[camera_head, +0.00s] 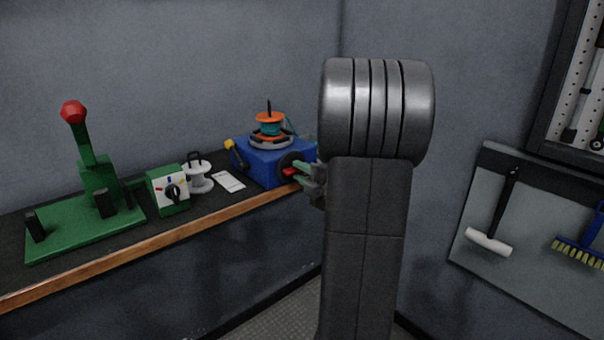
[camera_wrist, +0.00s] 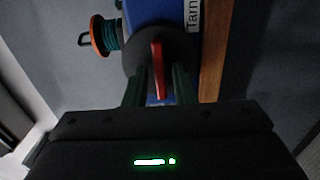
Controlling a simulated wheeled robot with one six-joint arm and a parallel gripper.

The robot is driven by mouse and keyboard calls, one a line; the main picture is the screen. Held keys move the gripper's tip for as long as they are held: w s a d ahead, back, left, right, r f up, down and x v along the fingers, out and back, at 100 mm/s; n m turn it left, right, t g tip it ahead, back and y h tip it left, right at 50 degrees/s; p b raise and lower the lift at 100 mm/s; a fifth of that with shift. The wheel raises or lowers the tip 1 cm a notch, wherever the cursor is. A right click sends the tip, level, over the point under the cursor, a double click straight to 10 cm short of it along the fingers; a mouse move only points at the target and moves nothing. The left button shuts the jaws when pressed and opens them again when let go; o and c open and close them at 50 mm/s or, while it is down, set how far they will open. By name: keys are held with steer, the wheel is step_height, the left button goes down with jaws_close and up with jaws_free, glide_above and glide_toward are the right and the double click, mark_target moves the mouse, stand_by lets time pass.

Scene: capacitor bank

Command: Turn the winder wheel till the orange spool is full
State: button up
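The blue winder box (camera_head: 258,163) stands at the right end of the bench. The orange spool (camera_head: 270,118) sits upright on top of it, with teal wire around its core. In the wrist view the spool's orange flange (camera_wrist: 97,36) and teal winding (camera_wrist: 113,34) show at the upper left. The dark winder wheel (camera_head: 289,160) is on the box's near side, with a red handle (camera_wrist: 157,68). My gripper (camera_wrist: 161,70) has a green finger on each side of this handle. Gaps appear between handle and fingers, so it looks open. My arm hides part of the box's right side in the head view.
Left along the bench are a white spool (camera_head: 197,178), a white card (camera_head: 229,181), a green dial box (camera_head: 168,191) and a green lever press (camera_head: 98,185). The bench's wooden edge (camera_head: 215,213) runs just below the winder. Tools hang on the right wall.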

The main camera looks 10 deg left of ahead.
jaws_close()
steer(key=m, duration=0.3)
steer(key=shift+m, duration=0.4)
steer(key=m+p, duration=0.1)
steer(key=m, duration=0.3)
steer(key=shift+m, duration=0.3)
steer(key=m+p, duration=0.1)
steer(key=m, duration=0.3)
steer(key=shift+m+p, duration=0.3)
steer(key=shift+p, duration=0.05)
steer(key=m+p, duration=0.2)
steer(key=m, duration=0.2)
steer(key=shift+m, duration=0.3)
